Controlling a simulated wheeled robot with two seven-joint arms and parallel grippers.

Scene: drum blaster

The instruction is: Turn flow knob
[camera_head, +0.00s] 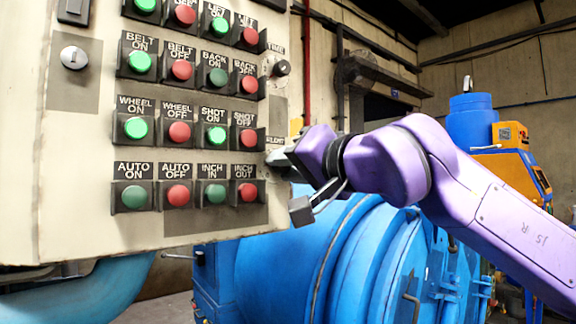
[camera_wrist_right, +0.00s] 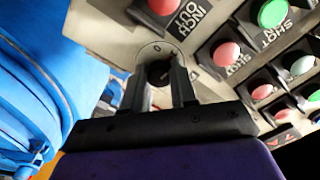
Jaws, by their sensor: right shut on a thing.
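The control panel (camera_head: 85,190) fills the left of the head view, with rows of green and red buttons. The flow knob (camera_wrist_right: 158,72) is a dark round knob on a pale disc, seen between the fingers in the wrist view. In the head view it is hidden behind the gripper, beside the partly covered label right of the shot-off button. My right gripper (camera_head: 280,158) reaches in from the right at the panel's right edge; its fingers (camera_wrist_right: 160,88) are closed on the knob's two sides. My left gripper is not in view.
The time knob (camera_head: 281,68) sits higher on the panel's right edge. The shot-off button (camera_head: 248,138) and inch-out button (camera_head: 247,192) are close left of the gripper. A large blue drum machine (camera_head: 300,260) stands below and behind my right arm.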

